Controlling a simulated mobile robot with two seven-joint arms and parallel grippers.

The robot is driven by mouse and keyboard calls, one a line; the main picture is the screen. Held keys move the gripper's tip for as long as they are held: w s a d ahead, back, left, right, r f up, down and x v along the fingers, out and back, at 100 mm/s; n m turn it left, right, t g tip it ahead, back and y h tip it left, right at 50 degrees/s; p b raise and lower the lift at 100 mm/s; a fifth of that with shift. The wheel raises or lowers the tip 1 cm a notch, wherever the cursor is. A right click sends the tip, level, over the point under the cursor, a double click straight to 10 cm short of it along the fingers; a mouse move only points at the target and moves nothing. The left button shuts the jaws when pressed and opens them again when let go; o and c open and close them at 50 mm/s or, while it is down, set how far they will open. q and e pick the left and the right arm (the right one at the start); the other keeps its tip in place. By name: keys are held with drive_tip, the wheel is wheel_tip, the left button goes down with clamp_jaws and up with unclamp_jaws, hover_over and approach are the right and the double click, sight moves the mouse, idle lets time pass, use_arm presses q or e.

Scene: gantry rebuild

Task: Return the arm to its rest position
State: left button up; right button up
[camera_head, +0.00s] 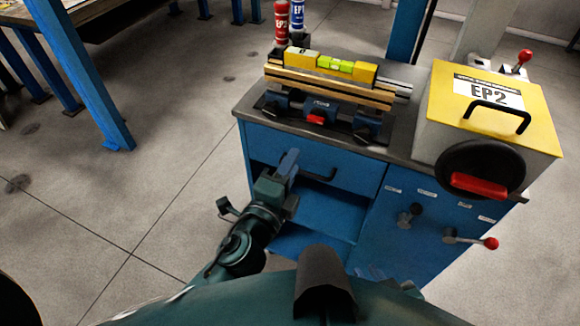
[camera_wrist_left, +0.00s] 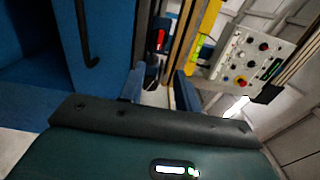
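My left arm comes up from the bottom of the head view. Its left gripper (camera_head: 289,163) is in front of the blue cabinet's drawer, near the black drawer handle (camera_head: 320,175), and below the worktop. In the left wrist view its two fingers (camera_wrist_left: 160,90) stand apart with nothing between them, so it is open and empty. Whether it touches the cabinet front cannot be told. Grey-blue parts at the bottom of the head view may be my right gripper (camera_head: 375,274); they are mostly hidden behind my own body.
The blue cabinet (camera_head: 365,176) carries a fixture with a yellow level (camera_head: 332,65) and a yellow EP2 box (camera_head: 540,110). A red-knobbed lever (camera_head: 490,243) sticks out from its front. A blue-legged table (camera_head: 90,90) stands back left. The floor left of the cabinet is clear.

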idle(0.4)
use_arm(q)
drive_tip(key=s+a+f+n+g+y, duration=0.25)
drive_tip(key=a+n+y, duration=0.25)
drive_tip(key=a+n, duration=0.35)
drive_tip(key=s+a+f+n+g, duration=0.4)
drive_tip(key=s+n+g, duration=0.2)
drive_tip(key=s, duration=0.3)
drive_tip(key=s+a+f+n+g, duration=0.4)
drive_tip(key=s+n+g, duration=0.1)
drive_tip(key=s, duration=0.5)
drive_tip(key=w+d+f+t+h+p, duration=0.2)
drive_tip(key=w+d+f+t, duration=0.1)
drive_tip(key=w+d+t, duration=0.3)
drive_tip(key=shift+w+f+m+t+h+p, duration=0.15)
drive_tip(key=shift+f+m+t+h+p, duration=0.05)
drive_tip(key=shift+m+t+h+p, duration=0.2)
use_arm(e)
drive_tip(key=shift+s+d+r+h, duration=0.15)
drive_tip(key=shift+d+h, duration=0.15)
drive_tip(key=shift+d, duration=0.3)
drive_tip(key=shift+a+r+g, duration=0.1)
drive_tip(key=shift+g, duration=0.2)
drive_tip(key=shift+s, duration=0.1)
